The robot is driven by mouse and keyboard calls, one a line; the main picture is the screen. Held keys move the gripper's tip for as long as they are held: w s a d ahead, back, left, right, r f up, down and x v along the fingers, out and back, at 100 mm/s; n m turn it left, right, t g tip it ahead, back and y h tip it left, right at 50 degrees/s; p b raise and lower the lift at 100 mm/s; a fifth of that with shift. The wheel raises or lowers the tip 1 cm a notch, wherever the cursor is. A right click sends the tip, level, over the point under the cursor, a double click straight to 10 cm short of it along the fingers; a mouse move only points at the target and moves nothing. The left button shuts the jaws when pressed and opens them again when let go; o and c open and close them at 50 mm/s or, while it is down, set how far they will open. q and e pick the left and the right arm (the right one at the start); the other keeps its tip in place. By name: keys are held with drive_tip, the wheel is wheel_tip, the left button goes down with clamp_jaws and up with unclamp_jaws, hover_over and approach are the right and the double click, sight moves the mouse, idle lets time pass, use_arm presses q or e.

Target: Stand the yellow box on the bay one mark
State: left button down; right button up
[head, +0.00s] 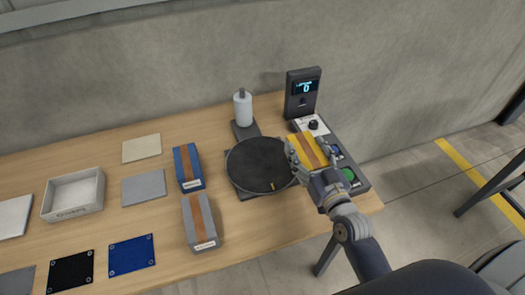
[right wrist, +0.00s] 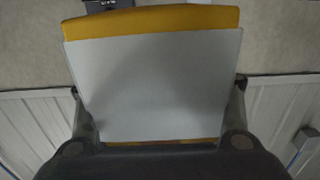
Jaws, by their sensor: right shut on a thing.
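The yellow box (head: 305,151), with an orange-brown band, is held by my right gripper (head: 312,166) at the right of the table, beside the round black turntable and over or near the control panel. The right wrist view shows the box close up as a yellow edge (right wrist: 150,18) and a large pale grey face (right wrist: 155,85) between the fingers. My right gripper is shut on it. The frames do not show which mat is the bay one mark. My left gripper is not in view.
A black turntable (head: 258,165) has a white bottle (head: 242,108) behind it. A blue box (head: 188,167) and a grey box (head: 199,222) stand left of it. Flat mats, including a grey one (head: 143,187), a blue one (head: 131,255) and a black one (head: 70,271), lie further left beside a white tray (head: 50,213). A display post (head: 302,100) stands behind the gripper.

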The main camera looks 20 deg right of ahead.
drive_tip(key=w+a+f, duration=0.1)
drive_tip(key=w+a, duration=0.2)
drive_tip(key=w+a+p, duration=0.1)
drive_tip(key=w+a, duration=0.2)
drive_tip(key=w+a+f+p, duration=0.1)
drive_tip(key=w+a, duration=0.2)
drive_tip(key=a, duration=0.1)
drive_tip(key=shift+f, duration=0.35)
drive_tip(key=shift+f+p, duration=0.35)
drive_tip(key=shift+f, duration=0.2)
drive_tip(key=shift+d+f, duration=0.1)
drive_tip(key=shift+f, duration=0.15)
drive_tip(key=o, duration=1.5)
drive_tip(key=shift+s+f, duration=0.1)
drive_tip(key=shift+s, duration=0.05)
